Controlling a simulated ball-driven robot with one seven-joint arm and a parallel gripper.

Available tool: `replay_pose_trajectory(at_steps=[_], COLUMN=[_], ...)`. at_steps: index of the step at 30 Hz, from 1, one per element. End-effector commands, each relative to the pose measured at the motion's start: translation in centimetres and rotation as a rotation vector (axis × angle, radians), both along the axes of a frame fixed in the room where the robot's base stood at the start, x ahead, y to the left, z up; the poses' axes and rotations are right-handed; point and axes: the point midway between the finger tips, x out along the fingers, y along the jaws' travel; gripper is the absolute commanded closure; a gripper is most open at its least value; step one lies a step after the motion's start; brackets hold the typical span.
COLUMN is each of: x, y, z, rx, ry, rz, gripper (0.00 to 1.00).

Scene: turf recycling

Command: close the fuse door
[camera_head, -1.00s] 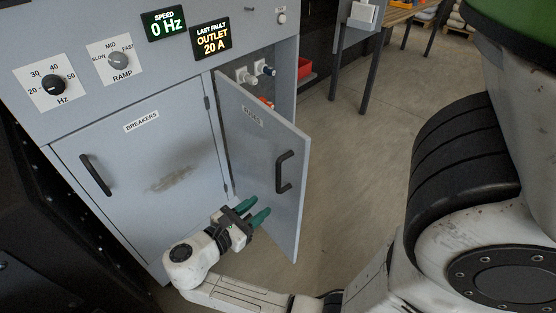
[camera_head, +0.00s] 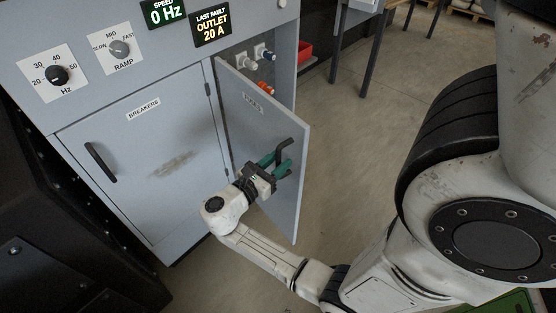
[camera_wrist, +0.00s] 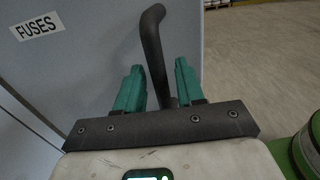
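The fuse door (camera_head: 262,128) is a grey panel hinged on its left side, standing open from the cabinet. Its black bar handle (camera_head: 286,150) is near the door's free edge. My gripper (camera_head: 277,164) has green fingers and is at the door's outer face, by the lower part of the handle. In the wrist view the handle (camera_wrist: 153,50) rises between my two fingers (camera_wrist: 157,88), which are apart. Whether the fingers touch the handle cannot be told. The FUSES label (camera_wrist: 37,27) shows at the upper left there.
The closed breakers door (camera_head: 150,170) is left of the opening. Fuses and sockets (camera_head: 256,58) show inside the compartment. A red bin (camera_head: 305,50) and table legs (camera_head: 370,60) stand behind. Floor right of the door (camera_head: 350,150) is clear.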

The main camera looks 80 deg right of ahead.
Motion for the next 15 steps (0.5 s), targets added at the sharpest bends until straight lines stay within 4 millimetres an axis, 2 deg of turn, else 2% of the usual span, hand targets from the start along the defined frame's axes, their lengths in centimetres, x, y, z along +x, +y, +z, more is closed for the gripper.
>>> replay_pose_trajectory(at_steps=[10, 15], x=[-0.2, -0.19], y=[-0.32, -0.3], z=[-0.03, -0.02], rx=[0.0, 0.0], ry=[0.0, 0.0], rz=[0.001, 0.001], gripper=[0.62, 0.78])
